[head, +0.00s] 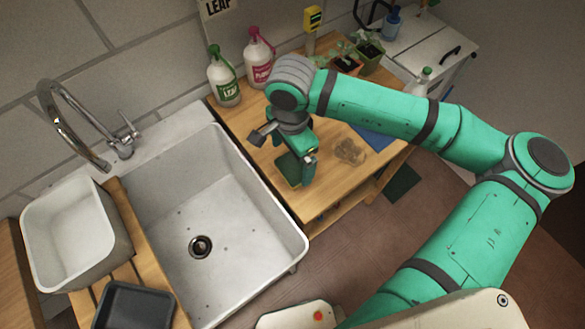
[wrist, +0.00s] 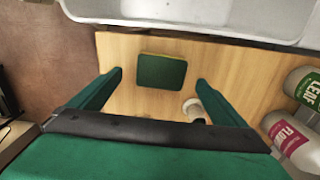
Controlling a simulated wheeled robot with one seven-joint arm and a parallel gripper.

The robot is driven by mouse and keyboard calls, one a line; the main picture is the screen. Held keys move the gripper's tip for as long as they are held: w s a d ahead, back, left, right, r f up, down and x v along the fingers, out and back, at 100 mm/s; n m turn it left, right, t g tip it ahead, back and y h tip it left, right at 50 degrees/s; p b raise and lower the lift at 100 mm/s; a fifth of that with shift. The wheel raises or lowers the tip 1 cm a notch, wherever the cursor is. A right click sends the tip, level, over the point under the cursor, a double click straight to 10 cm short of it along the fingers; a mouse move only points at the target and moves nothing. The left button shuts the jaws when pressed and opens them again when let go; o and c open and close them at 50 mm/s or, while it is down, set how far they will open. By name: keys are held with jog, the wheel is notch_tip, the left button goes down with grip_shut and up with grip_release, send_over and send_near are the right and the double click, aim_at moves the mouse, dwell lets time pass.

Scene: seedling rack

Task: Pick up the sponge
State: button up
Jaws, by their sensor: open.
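The sponge (wrist: 162,72) is a dark green pad with a thin yellow edge. It lies flat on the wooden table (wrist: 125,48). In the head view, the sponge (head: 288,168) shows to the left of my gripper and is partly hidden by it. My gripper (wrist: 158,80) is open, with one green finger on each side of the sponge in the wrist view and nothing between them. In the head view, my gripper (head: 303,172) points down over the table. I cannot tell its exact height above the sponge.
A white sink (head: 200,215) borders the table on the left. Two spray bottles, labelled LEAF (head: 223,78) and pink (head: 258,55), stand at the back. A pale clear object (head: 349,151) and a blue mat (head: 373,138) lie right. A whitish cylinder (wrist: 194,108) shows near the right finger.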

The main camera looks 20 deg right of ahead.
aim_at(293, 167)
jog(key=shift+w+d+f, duration=0.1)
jog(key=shift+d+f, duration=0.05)
jog(key=shift+f, duration=1.15)
jog(key=shift+w+d+f, duration=0.1)
jog(key=shift+f, duration=1.15)
jog(key=c, duration=1.1)
